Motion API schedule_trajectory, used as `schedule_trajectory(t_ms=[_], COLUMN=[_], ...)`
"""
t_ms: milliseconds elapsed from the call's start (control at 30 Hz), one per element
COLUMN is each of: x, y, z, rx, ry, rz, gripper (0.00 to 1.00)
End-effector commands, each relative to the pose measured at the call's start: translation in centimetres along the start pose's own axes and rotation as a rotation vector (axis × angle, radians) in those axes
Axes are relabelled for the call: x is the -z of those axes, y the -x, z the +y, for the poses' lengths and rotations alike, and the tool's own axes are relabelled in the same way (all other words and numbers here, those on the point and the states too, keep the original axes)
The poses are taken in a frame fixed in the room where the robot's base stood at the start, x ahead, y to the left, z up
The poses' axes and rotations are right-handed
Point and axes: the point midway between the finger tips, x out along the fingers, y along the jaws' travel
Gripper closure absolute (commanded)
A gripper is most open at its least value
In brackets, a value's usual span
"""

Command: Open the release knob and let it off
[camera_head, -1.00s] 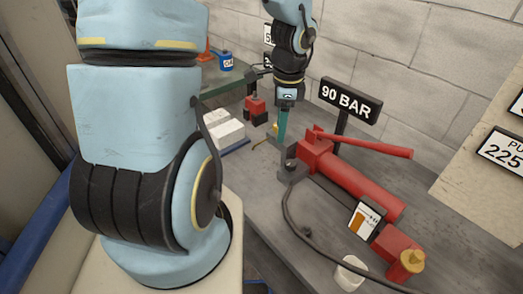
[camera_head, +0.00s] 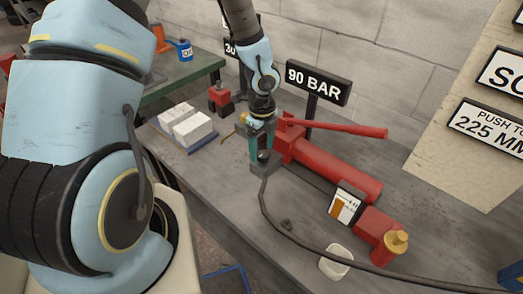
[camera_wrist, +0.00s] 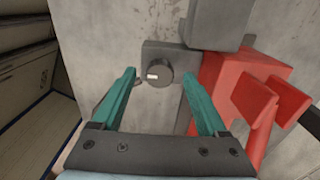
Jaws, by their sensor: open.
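The release knob (camera_wrist: 158,74) is a dark round knob with a small white mark, on a grey block at the end of the red hand pump (camera_head: 335,173). In the head view the knob (camera_head: 264,156) is partly hidden by my fingers. My gripper (camera_wrist: 158,79) is open, with one teal finger on each side of the knob in the wrist view. Gaps show between the knob and both fingers there. In the head view my gripper (camera_head: 262,148) points down at the knob's block. Whether the fingertips reach the knob's depth is hard to tell.
A red pump handle (camera_head: 340,128) and a "90 BAR" sign (camera_head: 318,82) stand close by. A dark hose (camera_head: 272,215) runs from the block along the bench (camera_head: 220,185).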

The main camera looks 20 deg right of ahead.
Motion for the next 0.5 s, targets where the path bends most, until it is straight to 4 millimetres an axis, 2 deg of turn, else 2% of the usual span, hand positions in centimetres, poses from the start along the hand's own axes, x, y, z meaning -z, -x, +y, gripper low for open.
schedule_trajectory(t_ms=[167,467,500], x=[0.00,-0.05,-0.05], y=[-1.37,-1.54,-1.54], z=[0.02,0.00,0.00], rx=[-0.001,0.000,0.000], ry=[0.000,0.001,0.001], rz=[0.000,-0.001,-0.001], gripper=[0.24,0.24,0.27])
